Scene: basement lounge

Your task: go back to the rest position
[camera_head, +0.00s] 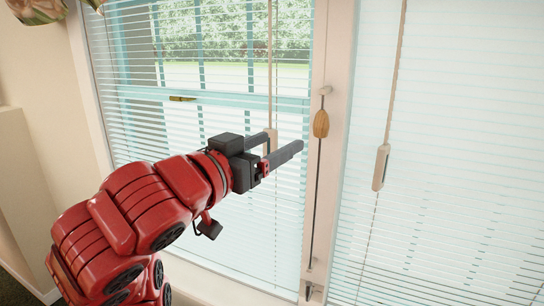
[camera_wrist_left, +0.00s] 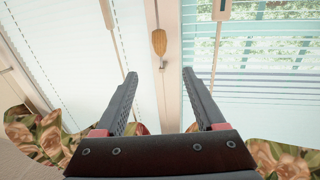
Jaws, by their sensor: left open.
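My left gripper (camera_head: 288,141) is at the end of the red arm that comes in from the lower left, in front of the window. Its two dark fingers are apart, with nothing seen between them. In the left wrist view the gripper (camera_wrist_left: 160,74) is also open, and a wooden cord tassel (camera_wrist_left: 159,43) shows beyond the gap between the fingertips. In the head view this tassel (camera_head: 321,124) hangs just right of the fingers. My right gripper is not in view.
White slatted blinds (camera_head: 440,180) cover the windows on both sides of a pale post (camera_head: 333,110). A cord handle (camera_head: 381,167) hangs at the right; another (camera_head: 271,140) hangs by my left fingers. Floral fabric (camera_head: 38,10) is at the upper left.

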